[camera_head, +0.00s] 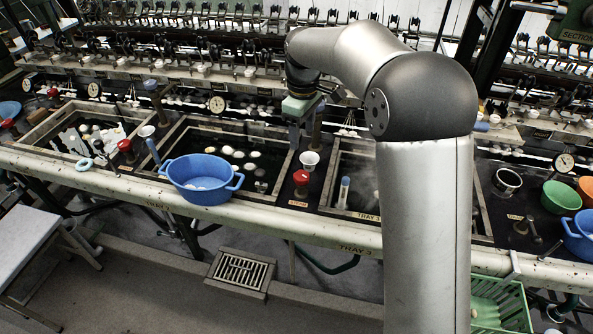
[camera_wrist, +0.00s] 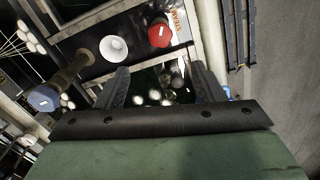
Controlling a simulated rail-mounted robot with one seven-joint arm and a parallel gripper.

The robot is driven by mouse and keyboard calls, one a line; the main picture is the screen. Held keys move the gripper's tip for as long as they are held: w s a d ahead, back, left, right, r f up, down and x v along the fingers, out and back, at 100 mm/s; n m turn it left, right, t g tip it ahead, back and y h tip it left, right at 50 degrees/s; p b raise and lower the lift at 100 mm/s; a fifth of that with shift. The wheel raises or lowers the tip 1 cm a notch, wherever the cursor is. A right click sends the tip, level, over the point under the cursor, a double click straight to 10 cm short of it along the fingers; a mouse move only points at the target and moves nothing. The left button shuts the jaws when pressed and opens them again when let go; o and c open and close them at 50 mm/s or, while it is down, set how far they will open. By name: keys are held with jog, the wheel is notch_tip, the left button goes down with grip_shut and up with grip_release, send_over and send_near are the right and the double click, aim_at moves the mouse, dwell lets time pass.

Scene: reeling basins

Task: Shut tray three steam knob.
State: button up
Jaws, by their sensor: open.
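A red round knob (camera_head: 301,177) stands on the dark panel between two basins, just left of the basin marked TRAY 3 (camera_head: 357,249), with a STEAM label below it. In the wrist view, a red knob (camera_wrist: 160,34) beside a STEAM label sits beyond my fingertips, apart from them. My gripper (camera_head: 297,128) hangs above and behind the panel, partly hard to make out. In the wrist view my gripper (camera_wrist: 160,78) shows two separated dark fingers with nothing held between them. I cannot tell how far the knob is turned.
A white cup (camera_head: 309,160) stands just behind the red knob. A blue two-handled tub (camera_head: 201,179) rests on the front rail to the left. A blue-capped post (camera_wrist: 45,97) is near my gripper. Another red knob (camera_head: 125,146) stands farther left. Green and orange bowls are at right.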

aim_at(302, 174)
notch_tip(302, 174, down, 14)
jog(key=shift+f+p, duration=0.25)
jog(key=shift+p, duration=0.65)
jog(key=c, duration=1)
